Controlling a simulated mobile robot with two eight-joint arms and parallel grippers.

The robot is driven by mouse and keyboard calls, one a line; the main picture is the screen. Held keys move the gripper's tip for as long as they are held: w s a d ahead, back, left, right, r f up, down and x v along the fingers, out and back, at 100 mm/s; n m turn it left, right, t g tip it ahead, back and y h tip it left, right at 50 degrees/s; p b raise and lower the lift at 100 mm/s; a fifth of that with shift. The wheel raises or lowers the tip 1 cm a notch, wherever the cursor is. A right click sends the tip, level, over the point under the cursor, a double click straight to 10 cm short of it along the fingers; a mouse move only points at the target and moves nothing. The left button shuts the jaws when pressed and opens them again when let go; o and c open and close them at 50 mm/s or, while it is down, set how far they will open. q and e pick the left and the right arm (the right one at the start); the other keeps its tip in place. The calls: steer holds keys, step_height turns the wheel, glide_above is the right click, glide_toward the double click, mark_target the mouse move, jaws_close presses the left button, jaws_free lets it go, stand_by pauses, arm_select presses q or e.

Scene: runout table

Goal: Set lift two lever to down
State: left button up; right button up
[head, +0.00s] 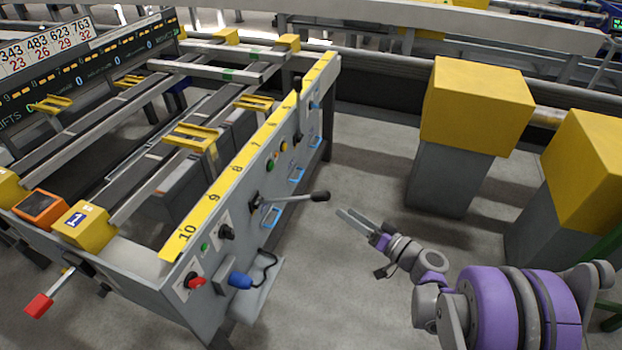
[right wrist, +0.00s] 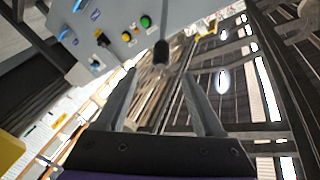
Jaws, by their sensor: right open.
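A lever with a black knob (head: 320,196) sticks out sideways from the grey side panel of the runout table (head: 230,215), its shaft near level. A second black-knobbed lever (head: 297,86) stands upright farther along the panel. I cannot read which lever is lift two. My right gripper (head: 342,214) is open and empty, just right of and slightly below the near lever's knob. In the right wrist view the dark knob (right wrist: 161,52) shows between and just beyond the two open fingertips, with no clear contact. My left gripper is not in view.
The panel carries coloured buttons (head: 270,163), blue handles (head: 271,217), a red switch (head: 195,283) and a blue plug (head: 240,281). A red-handled lever (head: 39,305) is at the near left. Yellow-topped grey posts (head: 476,105) stand to the right. Floor between them is clear.

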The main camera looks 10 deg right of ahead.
mark_target(328, 200)
steer(key=b+x, duration=0.1)
steer(key=x, duration=0.9)
steer(key=shift+w+a+r, duration=0.1)
steer(key=shift+a+r, duration=0.05)
steer(key=shift+a, duration=0.05)
jaws_close()
stand_by(1.1)
